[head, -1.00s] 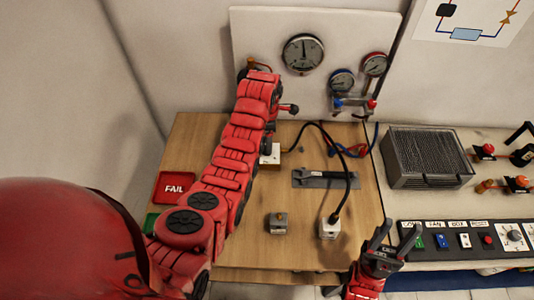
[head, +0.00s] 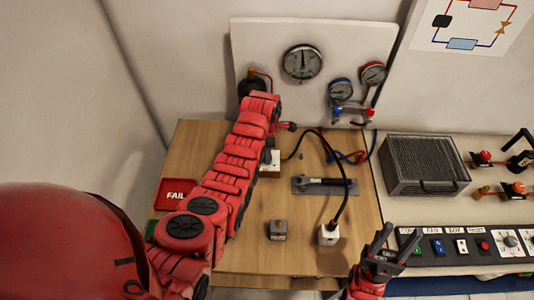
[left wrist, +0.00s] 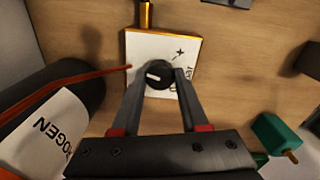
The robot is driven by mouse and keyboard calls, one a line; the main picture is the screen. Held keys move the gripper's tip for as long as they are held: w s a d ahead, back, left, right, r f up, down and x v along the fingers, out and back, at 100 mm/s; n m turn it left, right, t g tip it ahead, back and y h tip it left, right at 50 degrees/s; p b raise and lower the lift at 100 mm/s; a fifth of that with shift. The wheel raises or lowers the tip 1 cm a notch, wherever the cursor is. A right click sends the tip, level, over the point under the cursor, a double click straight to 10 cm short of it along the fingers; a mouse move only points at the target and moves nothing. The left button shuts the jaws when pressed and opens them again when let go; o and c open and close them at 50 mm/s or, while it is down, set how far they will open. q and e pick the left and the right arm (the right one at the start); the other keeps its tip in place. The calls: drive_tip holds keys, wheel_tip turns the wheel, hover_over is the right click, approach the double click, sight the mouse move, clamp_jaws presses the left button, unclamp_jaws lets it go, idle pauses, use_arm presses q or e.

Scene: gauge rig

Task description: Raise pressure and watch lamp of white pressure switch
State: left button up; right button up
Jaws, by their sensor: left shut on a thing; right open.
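My left gripper (left wrist: 156,82) is shut on a round black knob (left wrist: 160,72) on a white-faced block. The block (left wrist: 142,50) lies on the wooden bench; in the head view (head: 275,160) my left arm partly hides it. A white cube (head: 328,235), seemingly the white pressure switch, stands at the bench's front with a black cable plugged into its top. I cannot make out its lamp's state. The large round gauge (head: 303,62) on the back panel has its needle near the top. My right gripper (head: 381,240) is open and empty, right of the white cube.
A grey cube (head: 278,230) stands left of the white cube. A dark bottle (head: 251,80) stands by the panel; its label shows in the left wrist view (left wrist: 62,135). A red FAIL tray (head: 176,194) is at left. Two small gauges and a finned box (head: 424,165) are at right.

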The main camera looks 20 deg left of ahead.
use_arm(q)
clamp_jaws()
drive_tip(key=shift+f+m+b, duration=0.25)
drive_tip(key=shift+m+b, duration=0.35)
drive_tip(key=shift+b, duration=0.25)
drive_tip(key=m+b, duration=0.2)
drive_tip(key=shift+f+b, duration=0.1)
drive_tip(key=shift+b, duration=0.2)
drive_tip(key=shift+m+b, duration=1.05)
drive_tip(key=shift+m, duration=0.15)
drive_tip(key=shift+r+m+b, duration=0.25)
drive_tip(key=shift+m+b, duration=0.3)
drive_tip(key=shift+m, duration=0.55)
